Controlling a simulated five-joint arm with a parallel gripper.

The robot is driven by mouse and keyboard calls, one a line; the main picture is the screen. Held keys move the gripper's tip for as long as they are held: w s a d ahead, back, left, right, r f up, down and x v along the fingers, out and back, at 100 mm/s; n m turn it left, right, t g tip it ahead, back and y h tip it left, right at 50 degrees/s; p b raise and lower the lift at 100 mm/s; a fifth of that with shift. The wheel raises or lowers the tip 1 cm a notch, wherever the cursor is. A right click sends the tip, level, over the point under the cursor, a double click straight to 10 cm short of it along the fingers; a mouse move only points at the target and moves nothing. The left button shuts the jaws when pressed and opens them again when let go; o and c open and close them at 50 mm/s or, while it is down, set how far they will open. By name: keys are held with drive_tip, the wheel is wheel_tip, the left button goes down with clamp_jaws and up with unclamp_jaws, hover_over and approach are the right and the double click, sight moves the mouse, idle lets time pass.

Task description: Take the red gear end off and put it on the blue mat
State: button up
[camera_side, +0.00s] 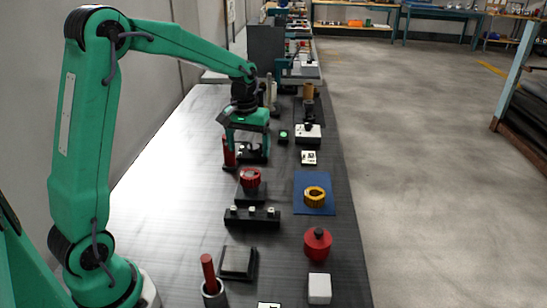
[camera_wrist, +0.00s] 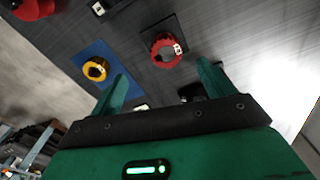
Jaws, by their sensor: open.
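The red gear end (camera_side: 250,178) sits on a dark square base, left of the blue mat, in the side view. In the wrist view the red gear end (camera_wrist: 166,50) lies beyond my fingertips, with a small white tag on its rim. The blue mat (camera_side: 325,205) lies on the bench with a yellow ring (camera_side: 315,195) on it. The mat (camera_wrist: 106,52) and yellow ring (camera_wrist: 95,69) also show at left in the wrist view. My gripper (camera_side: 248,150) is open, above the bench and behind the red gear end. In the wrist view my fingers (camera_wrist: 163,82) are apart with nothing held.
A black rack (camera_side: 252,218) with several pale pieces stands in front of the gear's base. A red round container (camera_side: 317,243) and white block (camera_side: 319,288) are nearer the front. A red post (camera_side: 228,153) stands close beside my gripper. The blue mat has bare room around the ring.

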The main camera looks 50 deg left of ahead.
sight(250, 173)
drive_tip(key=shift+w+a+f+n+g, duration=0.15)
drive_tip(key=shift+w+a+f, duration=0.25)
drive_tip(key=shift+f, duration=0.3)
drive_tip(key=shift+w+a+f+n+g, duration=0.15)
drive_tip(key=shift+w+a+f, duration=0.25)
drive_tip(key=shift+f, duration=0.25)
drive_tip(key=shift+f, duration=1.3)
drive_tip(key=shift+f, duration=0.1)
drive_tip(key=shift+s+f, duration=0.1)
drive_tip(key=shift+f, duration=2.4)
drive_tip(key=shift+a, duration=0.1)
drive_tip(key=c, duration=1.3)
